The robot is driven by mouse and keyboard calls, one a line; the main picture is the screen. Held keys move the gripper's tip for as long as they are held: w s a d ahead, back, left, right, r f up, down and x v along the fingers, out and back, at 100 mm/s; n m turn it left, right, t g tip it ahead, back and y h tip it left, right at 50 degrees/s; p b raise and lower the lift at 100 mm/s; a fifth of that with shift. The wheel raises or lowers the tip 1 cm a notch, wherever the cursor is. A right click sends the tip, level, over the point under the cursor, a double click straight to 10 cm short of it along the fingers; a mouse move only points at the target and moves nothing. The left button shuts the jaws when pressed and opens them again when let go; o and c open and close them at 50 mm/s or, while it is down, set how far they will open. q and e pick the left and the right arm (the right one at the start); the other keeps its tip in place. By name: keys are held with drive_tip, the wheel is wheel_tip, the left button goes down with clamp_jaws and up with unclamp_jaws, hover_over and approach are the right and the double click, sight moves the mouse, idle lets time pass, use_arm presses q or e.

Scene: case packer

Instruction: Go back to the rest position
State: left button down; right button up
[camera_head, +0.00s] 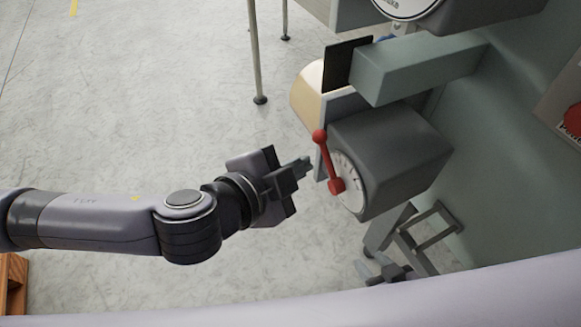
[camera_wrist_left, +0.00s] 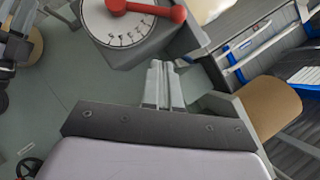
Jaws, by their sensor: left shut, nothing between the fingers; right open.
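My left gripper (camera_head: 303,166) reaches in from the left in the head view, in front of a grey box (camera_head: 405,150) with a dial. Its fingers are shut with nothing between them, and they show side by side in the left wrist view (camera_wrist_left: 165,85). The fingertips are beside the red lever (camera_head: 328,160) on the dial (camera_head: 348,181) and look apart from it. The red lever (camera_wrist_left: 150,10) and dial (camera_wrist_left: 122,27) also show at the top of the left wrist view.
A green-grey machine wall (camera_head: 510,110) fills the right side, with a projecting grey beam (camera_head: 415,70) above the dial box. A thin table leg (camera_head: 255,60) stands at the back. The floor (camera_head: 130,100) on the left is clear. A wooden item (camera_head: 14,275) shows at the lower left.

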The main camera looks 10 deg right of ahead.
use_arm(q)
drive_tip(key=shift+s+a+r, duration=0.3)
drive_tip(key=shift+s+a, duration=0.15)
drive_tip(key=shift+s, duration=0.05)
drive_tip(key=w+a+f+n+t+y, duration=0.2)
drive_tip(key=a+f+n+t+y, duration=0.1)
drive_tip(key=a+f+n, duration=0.9)
drive_tip(key=s+a+f+n+y, duration=0.2)
drive_tip(key=s+a+f, duration=0.3)
drive_tip(key=a+f, duration=0.1)
drive_tip(key=s+a+f+n+g+y, duration=0.1)
drive_tip(key=s+a+f+n+y, duration=0.1)
drive_tip(key=s+a+f, duration=0.2)
wheel_tip(320, 180, down, 4)
drive_tip(key=shift+s+a+f+g, duration=0.1)
drive_tip(key=shift+s+a+g, duration=0.25)
drive_tip(key=shift+a, duration=0.6)
drive_tip(key=shift+w, duration=0.1)
